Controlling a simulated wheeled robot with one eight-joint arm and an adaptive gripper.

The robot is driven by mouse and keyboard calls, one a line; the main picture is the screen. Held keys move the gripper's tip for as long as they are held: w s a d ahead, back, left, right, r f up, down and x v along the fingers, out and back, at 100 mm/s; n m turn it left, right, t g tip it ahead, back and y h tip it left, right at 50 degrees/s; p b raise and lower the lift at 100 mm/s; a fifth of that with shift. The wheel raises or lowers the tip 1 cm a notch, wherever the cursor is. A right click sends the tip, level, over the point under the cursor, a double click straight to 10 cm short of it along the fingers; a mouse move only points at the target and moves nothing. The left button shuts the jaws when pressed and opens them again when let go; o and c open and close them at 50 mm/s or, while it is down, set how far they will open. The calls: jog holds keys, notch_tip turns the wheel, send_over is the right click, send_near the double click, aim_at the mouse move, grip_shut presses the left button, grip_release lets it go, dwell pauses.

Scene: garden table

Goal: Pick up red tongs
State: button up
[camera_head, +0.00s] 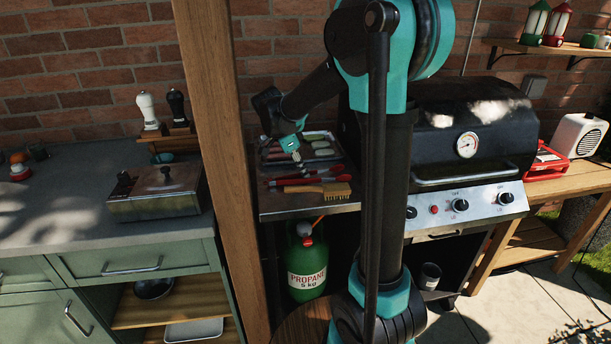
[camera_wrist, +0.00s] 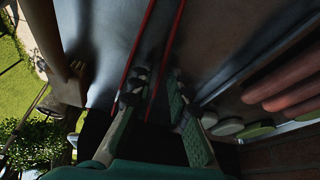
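The red tongs (camera_head: 318,174) lie on the metal side shelf of the grill, in front of a food tray. In the wrist view, two long thin red arms of the tongs (camera_wrist: 138,45) run from the top edge down to my fingers. My gripper (camera_head: 297,158) is above the shelf, at the left part of the tongs and the tray's front edge. In the wrist view my gripper (camera_wrist: 157,80) is open, with a gap between its fingers. The tongs' lower part is hidden by the fingers, and I cannot tell whether they touch.
A wooden-handled brush (camera_head: 325,190) lies just in front of the tongs. The tray (camera_head: 331,138) behind holds food; sausages (camera_wrist: 290,85) and green slices (camera_wrist: 228,127) show close by. A wooden post (camera_head: 222,130) stands left of the shelf, the black grill (camera_head: 470,125) right.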

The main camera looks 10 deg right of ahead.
grip_shut()
jog(key=shift+r, duration=0.15)
